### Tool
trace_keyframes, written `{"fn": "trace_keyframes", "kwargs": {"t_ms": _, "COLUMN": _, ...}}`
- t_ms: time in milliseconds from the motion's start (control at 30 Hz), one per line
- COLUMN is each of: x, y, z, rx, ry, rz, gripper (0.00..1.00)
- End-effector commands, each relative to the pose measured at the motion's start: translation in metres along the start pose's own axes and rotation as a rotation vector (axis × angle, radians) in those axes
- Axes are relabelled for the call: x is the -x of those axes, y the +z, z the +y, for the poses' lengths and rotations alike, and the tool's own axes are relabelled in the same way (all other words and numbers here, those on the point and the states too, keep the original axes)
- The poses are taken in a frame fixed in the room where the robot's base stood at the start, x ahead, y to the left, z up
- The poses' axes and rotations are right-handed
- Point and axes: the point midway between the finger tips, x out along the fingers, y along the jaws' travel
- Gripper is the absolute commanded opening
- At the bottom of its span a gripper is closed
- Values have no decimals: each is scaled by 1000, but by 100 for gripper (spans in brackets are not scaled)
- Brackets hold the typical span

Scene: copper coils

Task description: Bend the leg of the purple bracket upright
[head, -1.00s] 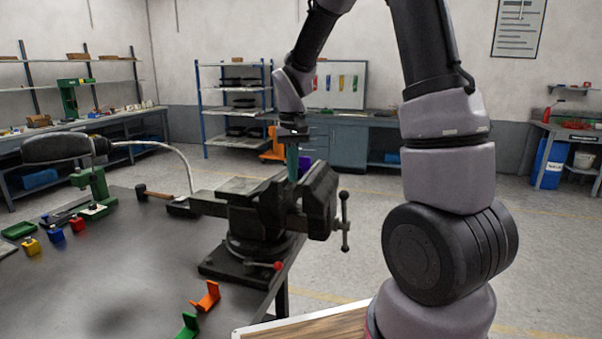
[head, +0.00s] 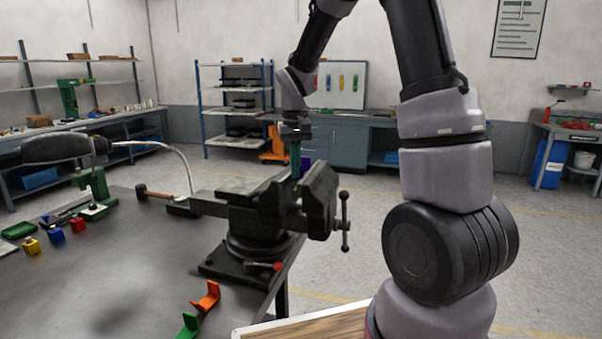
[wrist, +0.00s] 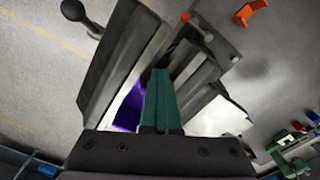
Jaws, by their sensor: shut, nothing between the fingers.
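The purple bracket (head: 306,163) is at the bench vise (head: 268,212), mostly hidden behind the jaws and my gripper. In the wrist view the purple bracket (wrist: 130,108) shows as a patch beside my fingers, next to a vise jaw (wrist: 125,60). My gripper (head: 295,170) points down at the top of the vise. Its green fingers (wrist: 160,100) are together with nothing between them, close beside the purple piece. Whether they touch it, and how far the leg is bent, I cannot tell.
An orange bracket (head: 207,297) and a green bracket (head: 188,326) lie on the dark bench (head: 120,270) in front of the vise. A hammer (head: 152,193) and a lamp (head: 60,150) are to the left. Small coloured blocks stand further left.

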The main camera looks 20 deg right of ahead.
Motion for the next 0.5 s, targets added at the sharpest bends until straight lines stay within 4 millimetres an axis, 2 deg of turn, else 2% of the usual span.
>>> {"fn": "trace_keyframes", "kwargs": {"t_ms": 500, "x": 0, "y": -12, "z": 8, "rx": -2, "ry": 2, "rz": 0, "gripper": 0}}
